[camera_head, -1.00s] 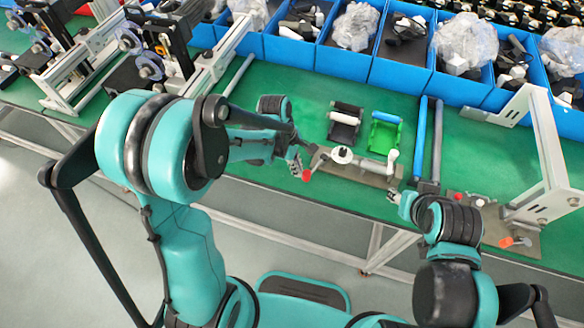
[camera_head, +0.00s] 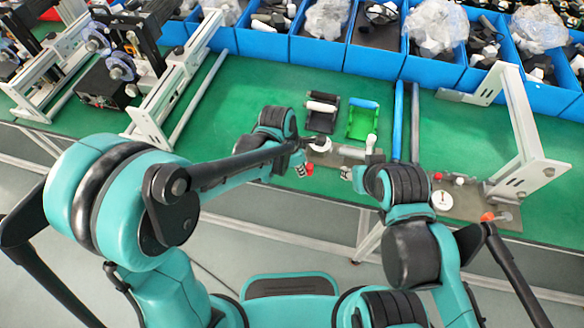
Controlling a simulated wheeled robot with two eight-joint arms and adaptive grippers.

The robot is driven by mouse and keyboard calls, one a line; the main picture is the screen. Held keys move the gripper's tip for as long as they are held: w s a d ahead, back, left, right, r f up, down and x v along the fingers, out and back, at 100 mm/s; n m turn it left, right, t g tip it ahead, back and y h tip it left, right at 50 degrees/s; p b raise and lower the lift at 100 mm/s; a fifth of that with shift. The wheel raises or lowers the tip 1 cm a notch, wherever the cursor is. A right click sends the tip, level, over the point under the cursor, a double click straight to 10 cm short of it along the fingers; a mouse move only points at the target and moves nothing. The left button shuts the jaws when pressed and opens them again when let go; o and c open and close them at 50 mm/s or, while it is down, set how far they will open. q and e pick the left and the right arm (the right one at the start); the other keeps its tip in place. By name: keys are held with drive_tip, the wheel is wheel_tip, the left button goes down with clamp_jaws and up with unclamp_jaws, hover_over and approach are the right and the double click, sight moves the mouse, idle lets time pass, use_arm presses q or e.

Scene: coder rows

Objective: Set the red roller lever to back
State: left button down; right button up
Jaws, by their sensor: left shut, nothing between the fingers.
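A small red roller end (camera_head: 303,170) shows at the front left of a grey fixture plate (camera_head: 352,153), near the front edge of the green bench. I cannot make out which way its lever leans. My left gripper (camera_head: 300,157) is shut and empty, just behind the red part in the picture; I cannot tell whether they touch. My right gripper (camera_head: 347,173) is at the front right of the same plate, small and partly hidden by its arm, so its jaws are unclear. A white round knob (camera_head: 321,144) stands on the plate, partly covered by my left gripper.
A black tray (camera_head: 321,115) and a green tray (camera_head: 362,122) lie behind the plate. A blue bar (camera_head: 398,120) lies to their right. A second fixture (camera_head: 465,198) with an orange-red part (camera_head: 489,216) and a white frame (camera_head: 520,135) stand further right. Blue bins (camera_head: 375,60) line the back.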

use_arm(q)
drive_tip(key=shift+d, duration=0.55)
use_arm(e)
drive_tip(key=shift+f, duration=0.1)
